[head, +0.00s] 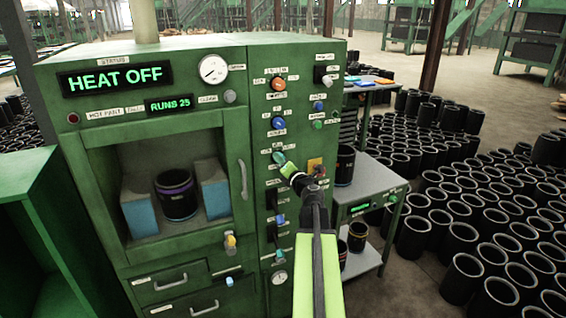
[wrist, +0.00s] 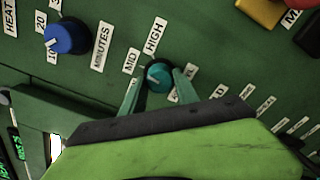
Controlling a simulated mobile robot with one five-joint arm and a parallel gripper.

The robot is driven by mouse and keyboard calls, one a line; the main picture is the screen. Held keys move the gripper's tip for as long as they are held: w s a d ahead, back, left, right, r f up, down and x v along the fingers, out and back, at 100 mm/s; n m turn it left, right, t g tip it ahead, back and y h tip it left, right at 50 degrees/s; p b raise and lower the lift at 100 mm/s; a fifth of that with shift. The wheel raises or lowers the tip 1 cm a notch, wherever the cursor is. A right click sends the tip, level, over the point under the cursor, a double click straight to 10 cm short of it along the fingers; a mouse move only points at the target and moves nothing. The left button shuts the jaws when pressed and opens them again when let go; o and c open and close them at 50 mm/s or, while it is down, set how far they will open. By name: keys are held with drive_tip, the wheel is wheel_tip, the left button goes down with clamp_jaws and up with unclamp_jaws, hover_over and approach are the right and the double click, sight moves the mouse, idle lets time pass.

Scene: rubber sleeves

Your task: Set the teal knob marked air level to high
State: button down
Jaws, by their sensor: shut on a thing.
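The teal knob (wrist: 159,74) sits on the green panel between the fingers of my gripper (wrist: 157,88) in the wrist view. The fingers are shut on its sides. MID (wrist: 131,60) and HIGH (wrist: 154,36) labels are on the panel beside it; another label is partly hidden behind the right finger. The knob's pointer is too small to read surely. In the head view the knob (head: 279,157) shows at the tip of my gripper (head: 284,165), on the right-hand column of the green machine.
A blue knob (wrist: 66,36) marked minutes is close by, and a yellow plate (head: 316,165) with a red button is right of my gripper. The display (head: 114,78) reads HEAT OFF. A side table (head: 375,188) and many black sleeves (head: 470,280) stand to the right.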

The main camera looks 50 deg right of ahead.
drive_tip(key=shift+m, duration=3.7)
drive_tip(key=shift+s, duration=0.1)
drive_tip(key=c, duration=0.9)
unclamp_jaws()
